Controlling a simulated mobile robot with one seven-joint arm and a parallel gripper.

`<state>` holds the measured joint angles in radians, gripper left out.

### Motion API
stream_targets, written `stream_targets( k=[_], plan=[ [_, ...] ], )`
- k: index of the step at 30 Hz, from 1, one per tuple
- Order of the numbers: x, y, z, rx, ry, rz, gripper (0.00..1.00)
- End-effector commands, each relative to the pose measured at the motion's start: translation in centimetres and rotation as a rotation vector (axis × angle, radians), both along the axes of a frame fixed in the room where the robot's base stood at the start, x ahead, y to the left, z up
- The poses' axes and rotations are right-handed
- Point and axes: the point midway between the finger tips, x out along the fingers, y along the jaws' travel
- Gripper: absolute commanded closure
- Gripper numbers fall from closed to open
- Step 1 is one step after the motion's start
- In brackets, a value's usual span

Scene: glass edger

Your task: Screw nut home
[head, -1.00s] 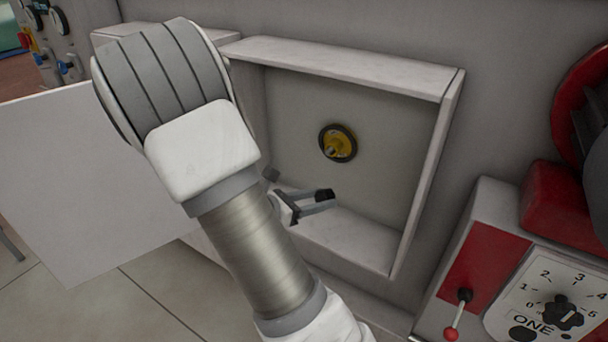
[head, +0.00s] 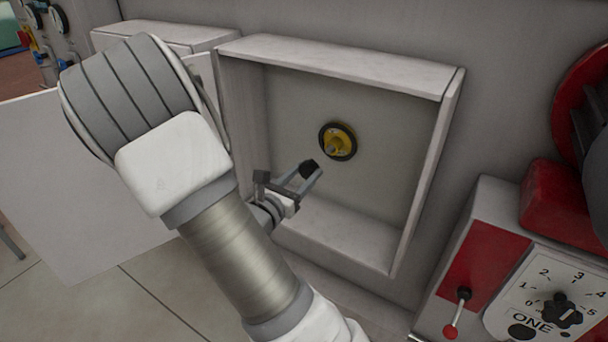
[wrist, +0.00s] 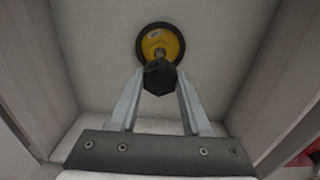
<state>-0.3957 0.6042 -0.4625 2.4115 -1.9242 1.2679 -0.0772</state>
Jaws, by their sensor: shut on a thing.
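My gripper (head: 308,172) is shut on a dark nut (wrist: 159,77), which sits between the two grey fingertips in the wrist view. In the head view the nut (head: 311,167) shows as a black piece at the finger ends. A yellow disc with a black rim (head: 343,136) is on the back wall of an open recessed box. A short grey spindle (head: 333,148) stands out from its middle. The disc (wrist: 172,45) lies beyond the nut in the wrist view. The nut looks apart from the spindle in the head view; in the wrist view it overlaps the spindle's near end.
The recessed box has a pale frame (head: 340,66) with walls on all sides of the disc. An open white door panel (head: 85,190) hangs at left. A control panel with a dial (head: 562,310) and a red-knobbed lever (head: 450,332) is at lower right.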

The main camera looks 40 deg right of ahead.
Motion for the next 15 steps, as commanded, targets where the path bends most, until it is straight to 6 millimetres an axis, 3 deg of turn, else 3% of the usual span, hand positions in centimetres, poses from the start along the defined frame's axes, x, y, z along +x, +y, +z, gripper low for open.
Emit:
stream_targets(
  k=[15],
  plan=[
    [1.7,-4.3,0.0,-0.001,0.000,-0.002,1.00]
  ],
)
